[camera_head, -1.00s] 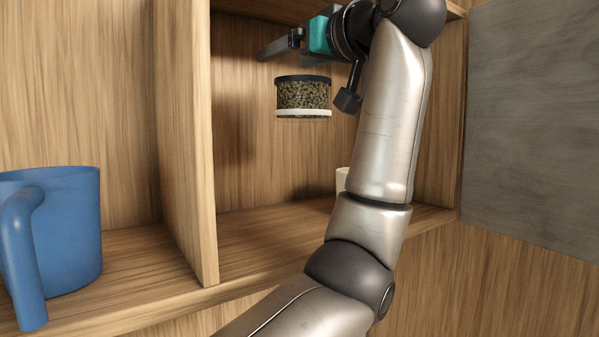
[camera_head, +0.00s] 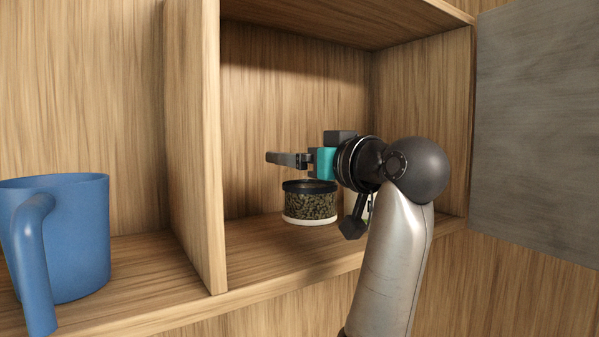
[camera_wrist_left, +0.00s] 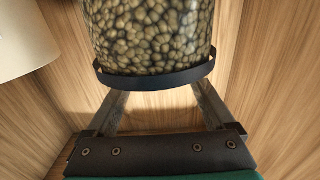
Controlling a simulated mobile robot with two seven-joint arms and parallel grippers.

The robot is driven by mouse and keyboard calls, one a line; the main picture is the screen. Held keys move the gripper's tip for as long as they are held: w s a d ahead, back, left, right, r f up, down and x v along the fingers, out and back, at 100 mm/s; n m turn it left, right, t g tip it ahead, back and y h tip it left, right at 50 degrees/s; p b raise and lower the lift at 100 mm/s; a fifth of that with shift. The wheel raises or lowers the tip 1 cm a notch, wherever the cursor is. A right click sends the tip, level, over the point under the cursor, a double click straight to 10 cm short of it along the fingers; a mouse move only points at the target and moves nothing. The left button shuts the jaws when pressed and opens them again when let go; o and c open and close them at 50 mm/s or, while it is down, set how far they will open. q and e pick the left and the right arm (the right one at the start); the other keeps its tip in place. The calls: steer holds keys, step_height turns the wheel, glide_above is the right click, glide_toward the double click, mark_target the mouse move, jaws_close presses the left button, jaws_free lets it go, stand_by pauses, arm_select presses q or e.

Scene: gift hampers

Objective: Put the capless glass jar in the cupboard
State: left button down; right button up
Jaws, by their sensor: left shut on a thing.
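A glass jar (camera_head: 310,205) full of green-brown beans or pellets has a dark band at its top and a pale ring at its bottom. It is upright inside the right cupboard compartment (camera_head: 270,258), low over the shelf floor. I cannot tell whether it touches the floor. My left gripper (camera_head: 288,160) is shut on the jar from above, by its dark-banded end. In the left wrist view the jar (camera_wrist_left: 152,35) sits between the fingers, and its far end is cut off. My right gripper is not in view.
A blue mug (camera_head: 70,240) stands in the left compartment, beyond a wooden divider (camera_head: 200,150). A cream object (camera_wrist_left: 22,40) is close to the jar in the left wrist view. A grey panel (camera_head: 540,130) is at the right. The shelf left of the jar is clear.

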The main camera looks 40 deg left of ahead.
arm_select(q)
step_height(320, 180, down, 2)
steer(key=shift+a+f, duration=0.1)
steer(key=shift+f, duration=0.05)
steer(key=shift+f, duration=0.1)
steer(key=shift+f, duration=0.15)
jaws_free()
steer(key=b+v, duration=0.3)
steer(key=v, duration=0.9)
steer(key=shift+r, duration=0.2)
